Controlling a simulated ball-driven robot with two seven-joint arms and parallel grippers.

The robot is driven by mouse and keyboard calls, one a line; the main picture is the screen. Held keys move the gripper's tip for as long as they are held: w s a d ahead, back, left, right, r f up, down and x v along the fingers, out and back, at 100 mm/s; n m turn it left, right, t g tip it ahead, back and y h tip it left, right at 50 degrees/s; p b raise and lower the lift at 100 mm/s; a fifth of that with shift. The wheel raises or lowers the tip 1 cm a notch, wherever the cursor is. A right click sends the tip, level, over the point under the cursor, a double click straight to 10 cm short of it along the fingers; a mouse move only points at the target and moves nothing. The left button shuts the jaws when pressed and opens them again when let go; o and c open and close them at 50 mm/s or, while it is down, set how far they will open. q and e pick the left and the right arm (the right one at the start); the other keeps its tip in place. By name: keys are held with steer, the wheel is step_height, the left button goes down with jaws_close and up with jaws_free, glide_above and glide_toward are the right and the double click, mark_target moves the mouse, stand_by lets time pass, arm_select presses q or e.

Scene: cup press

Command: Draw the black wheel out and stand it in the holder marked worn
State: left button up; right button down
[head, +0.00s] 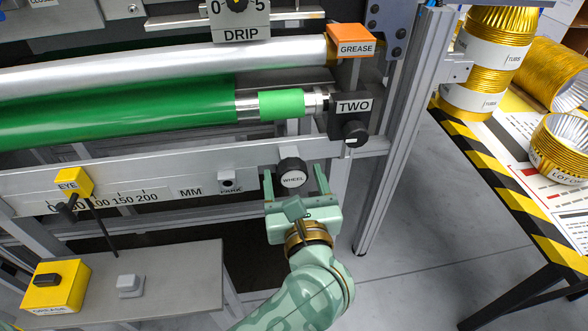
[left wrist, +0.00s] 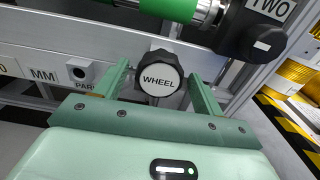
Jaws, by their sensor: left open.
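The black wheel (head: 292,173) has a white face marked WHEEL and sits at the front of the grey rail below the green roller. It also shows in the left wrist view (left wrist: 160,78). My left gripper (head: 294,178) is open, with one finger on each side of the wheel. In the left wrist view gaps show between the wheel and both fingers (left wrist: 160,88), so I see no grip on it. No holder marked worn can be made out in either view. My right gripper is not in view.
A black block marked TWO (head: 352,105) with a knob stands above right of the wheel. A small PARK socket (head: 229,181) is to its left on the rail. A metal post (head: 395,130) rises at the right. A grey shelf (head: 175,275) with a yellow GREASE box (head: 55,288) is lower left.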

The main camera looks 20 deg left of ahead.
mark_target(294, 179)
arm_select(q)
steer(key=c, duration=1.1)
steer(key=shift+o, duration=0.2)
steer(key=shift+s+d, duration=0.3)
steer(key=shift+s, duration=0.2)
steer(key=shift+p+v, duration=0.55)
steer(key=shift+v, duration=1.3)
